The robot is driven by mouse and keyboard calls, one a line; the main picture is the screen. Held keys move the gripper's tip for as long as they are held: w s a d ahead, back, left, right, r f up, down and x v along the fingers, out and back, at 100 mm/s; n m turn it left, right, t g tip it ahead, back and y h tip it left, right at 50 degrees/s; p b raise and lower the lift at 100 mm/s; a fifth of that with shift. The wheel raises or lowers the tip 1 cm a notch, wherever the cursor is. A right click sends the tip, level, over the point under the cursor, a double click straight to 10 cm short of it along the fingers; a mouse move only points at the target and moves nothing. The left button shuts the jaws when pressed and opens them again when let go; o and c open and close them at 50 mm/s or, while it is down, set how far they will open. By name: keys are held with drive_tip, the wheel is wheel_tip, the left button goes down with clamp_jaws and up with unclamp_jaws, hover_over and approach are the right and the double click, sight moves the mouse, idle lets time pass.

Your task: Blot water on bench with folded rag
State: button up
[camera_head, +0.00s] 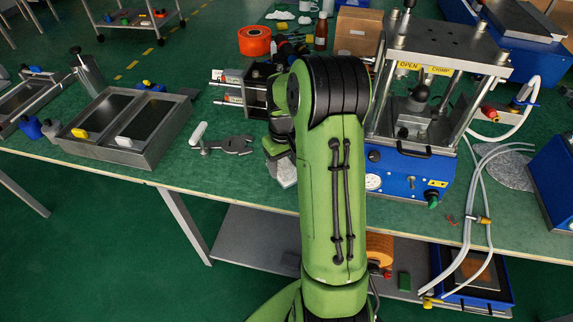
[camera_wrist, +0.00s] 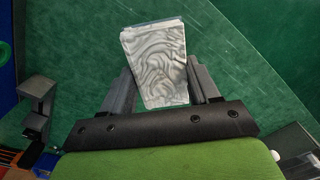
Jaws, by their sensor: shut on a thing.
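The folded rag (camera_wrist: 153,55) is pale grey with wavy darker lines. It is held between the two dark fingers of my gripper (camera_wrist: 159,72) in the wrist view, above or on the green bench top. In the head view the rag (camera_head: 286,173) shows just left of my green arm, near the bench's front edge. I cannot tell if it touches the bench. A grey, mottled, rounded patch (camera_head: 506,168) lies on the bench at the right, beyond the press. I cannot tell whether it is the water.
The metal tray (camera_head: 150,148) is further left. The blue-based press (camera_head: 408,180) stands right of my arm, with pale hoses (camera_head: 471,225) hanging over the front edge. An orange tape roll (camera_head: 255,41) and bottle (camera_head: 321,31) stand behind.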

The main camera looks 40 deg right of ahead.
drive_tip(key=shift+r+p, duration=1.1)
drive_tip(key=shift+r, duration=0.55)
